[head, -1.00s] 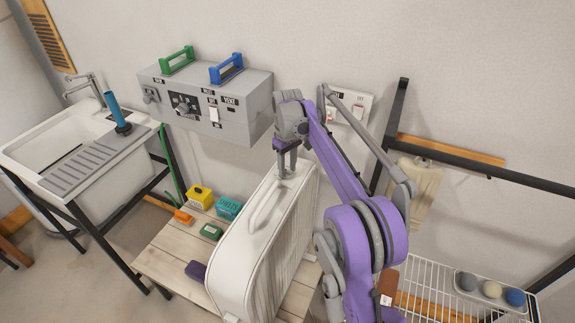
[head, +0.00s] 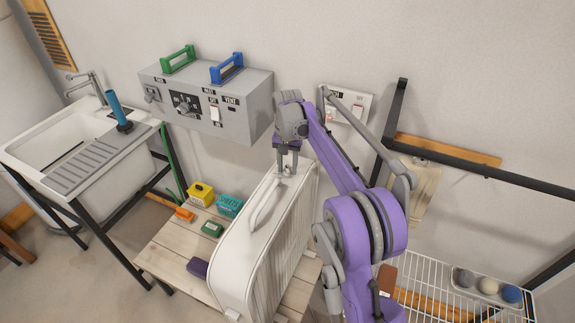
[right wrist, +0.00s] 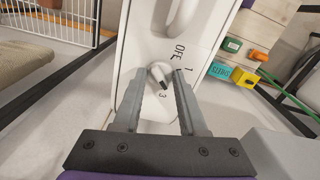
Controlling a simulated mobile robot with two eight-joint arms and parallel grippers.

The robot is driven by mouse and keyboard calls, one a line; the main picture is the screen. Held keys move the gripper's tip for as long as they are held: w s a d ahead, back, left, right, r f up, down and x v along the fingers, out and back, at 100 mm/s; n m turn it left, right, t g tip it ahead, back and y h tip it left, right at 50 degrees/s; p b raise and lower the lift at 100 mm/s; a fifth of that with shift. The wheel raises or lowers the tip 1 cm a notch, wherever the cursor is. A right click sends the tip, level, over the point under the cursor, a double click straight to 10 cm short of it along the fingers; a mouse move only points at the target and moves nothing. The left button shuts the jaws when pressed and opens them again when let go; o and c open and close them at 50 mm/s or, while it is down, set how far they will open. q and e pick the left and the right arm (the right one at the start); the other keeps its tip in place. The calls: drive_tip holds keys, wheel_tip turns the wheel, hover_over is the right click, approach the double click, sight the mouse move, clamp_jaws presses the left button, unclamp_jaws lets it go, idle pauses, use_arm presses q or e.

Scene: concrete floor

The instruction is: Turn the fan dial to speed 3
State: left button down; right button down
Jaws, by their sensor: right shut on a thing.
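The white fan (head: 262,245) stands upright on a slatted wooden bench. Its dial (right wrist: 161,76) is a small pale knob on the top face, with the printed marks OFF, 1 and 3 showing around it in the right wrist view. My right gripper (head: 287,168) points down at the end of the fan top near the wall. In the right wrist view my right gripper's fingers (right wrist: 157,78) stand on both sides of the dial, shut on it. I cannot tell exactly which mark the dial points to. My left gripper is not in view.
A grey control box (head: 207,102) with switches hangs on the wall behind. A yellow box (head: 200,194), a teal box (head: 229,206) and other small items lie on the bench (head: 165,248) left of the fan. A wire rack (head: 440,300) stands at right.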

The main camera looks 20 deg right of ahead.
sight(287, 169)
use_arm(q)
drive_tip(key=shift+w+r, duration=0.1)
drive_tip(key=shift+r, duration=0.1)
use_arm(e)
drive_tip(key=shift+m, duration=2.1)
drive_tip(key=shift+c, duration=2.2)
unclamp_jaws()
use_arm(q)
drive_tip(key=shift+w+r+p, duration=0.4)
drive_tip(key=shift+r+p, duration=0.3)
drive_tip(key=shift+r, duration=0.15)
use_arm(e)
wheel_tip(287, 169, up, 11)
drive_tip(key=shift+f, duration=0.1)
